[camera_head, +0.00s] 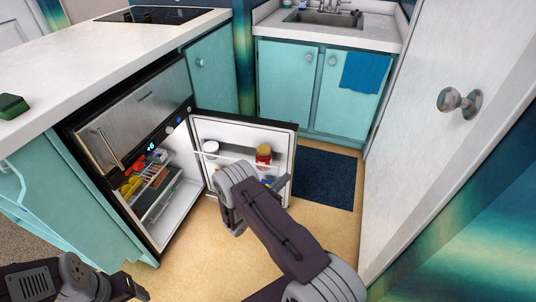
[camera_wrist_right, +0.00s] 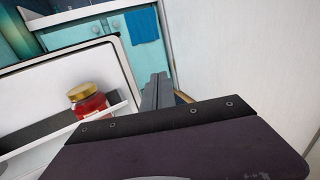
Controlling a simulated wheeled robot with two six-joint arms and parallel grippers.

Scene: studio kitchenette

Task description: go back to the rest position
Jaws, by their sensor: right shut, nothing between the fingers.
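My right arm reaches in from the bottom right of the head view. Its gripper (camera_head: 279,184) is in front of the open fridge door (camera_head: 238,128). In the right wrist view the fingers (camera_wrist_right: 156,90) are together and empty, to the right of a red jar with a gold lid (camera_wrist_right: 88,102) and apart from it. The jar stands in the door shelf and also shows in the head view (camera_head: 263,156). My left arm is at the bottom left corner of the head view, with its end (camera_head: 128,289) low near the floor; its fingers do not show clearly.
The fridge (camera_head: 120,120) stands open under the white counter (camera_head: 90,50), with several items inside. A white door with a round knob (camera_head: 459,103) is close on the right. A dark blue mat (camera_head: 326,178) lies before the sink cabinet (camera_head: 287,85). Bare floor shows between.

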